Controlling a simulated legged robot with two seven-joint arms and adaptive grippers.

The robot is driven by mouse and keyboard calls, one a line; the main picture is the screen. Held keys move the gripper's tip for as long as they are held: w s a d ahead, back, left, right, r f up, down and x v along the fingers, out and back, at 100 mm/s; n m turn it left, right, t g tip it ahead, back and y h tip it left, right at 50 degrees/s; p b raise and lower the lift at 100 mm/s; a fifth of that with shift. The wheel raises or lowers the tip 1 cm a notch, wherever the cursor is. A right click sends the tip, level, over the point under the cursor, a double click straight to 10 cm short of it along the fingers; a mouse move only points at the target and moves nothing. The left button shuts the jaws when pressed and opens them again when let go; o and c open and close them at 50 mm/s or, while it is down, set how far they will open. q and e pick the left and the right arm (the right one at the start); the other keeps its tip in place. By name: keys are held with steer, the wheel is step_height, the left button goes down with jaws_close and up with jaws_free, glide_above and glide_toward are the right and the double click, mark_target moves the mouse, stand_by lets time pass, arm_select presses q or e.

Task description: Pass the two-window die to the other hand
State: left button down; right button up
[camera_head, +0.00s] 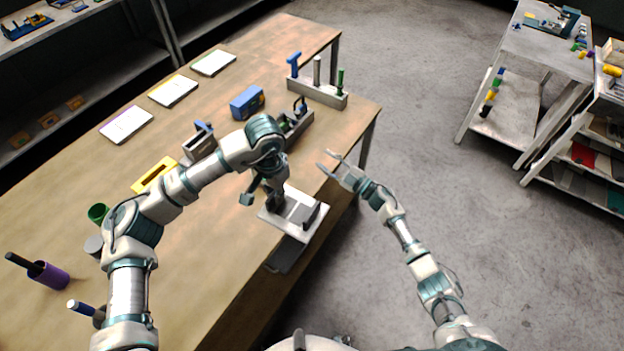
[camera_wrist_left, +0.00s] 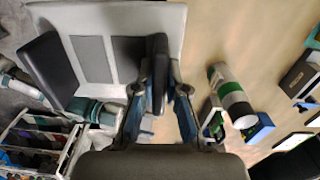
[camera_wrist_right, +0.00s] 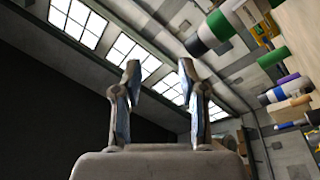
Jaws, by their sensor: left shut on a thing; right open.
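The two-window die is a white plate (camera_head: 298,232) with two grey panels and dark upright blocks, seen near the table's right edge in the head view. In the left wrist view its plate (camera_wrist_left: 165,18) fills the upper left, and a dark block stands at its far left. My left gripper (camera_head: 273,192) is shut on the near dark block, which shows between its fingers in the left wrist view (camera_wrist_left: 163,88). My right gripper (camera_head: 327,160) is open and empty, up and right of the die and apart from it. The right wrist view (camera_wrist_right: 158,72) shows nothing between its fingers.
The wooden table (camera_head: 225,265) carries a blue box (camera_head: 247,102), a yellow frame (camera_head: 155,175), a grey rack (camera_head: 325,92) with upright tools, and several cards. A purple cup (camera_head: 48,275) stands at left. Open floor (camera_head: 440,170) lies right of the table; shelves stand beyond.

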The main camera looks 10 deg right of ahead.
steer(key=s+a+r+n+g+y, duration=0.25)
steer(key=r+n+g, duration=0.2)
steer(key=r, duration=0.45)
steer(key=s+a+r+n+g+y, duration=0.1)
steer(key=a+r+n+g+y, duration=0.15)
steer(key=r+n, duration=0.4)
steer(key=s+a+r+n+g+h, duration=0.2)
steer(key=s+r+n+g+h, duration=0.5)
steer(key=r, duration=0.6)
arm_select(q)
steer(key=shift+r, duration=0.1)
steer(key=shift+s+d, duration=0.1)
steer(key=shift+a, duration=0.35)
arm_select(e)
steer(key=m+h, duration=0.7)
steer(key=h, duration=0.5)
glide_above(312, 210)
step_height(312, 210, down, 5)
arm_select(q)
steer(key=shift+d, duration=0.35)
arm_select(e)
step_height(312, 210, down, 10)
steer(key=shift+f, duration=0.1)
arm_select(q)
steer(key=shift+a, duration=0.3)
arm_select(e)
steer(key=shift+a+f+t, duration=0.3)
steer(key=shift+f, duration=0.35)
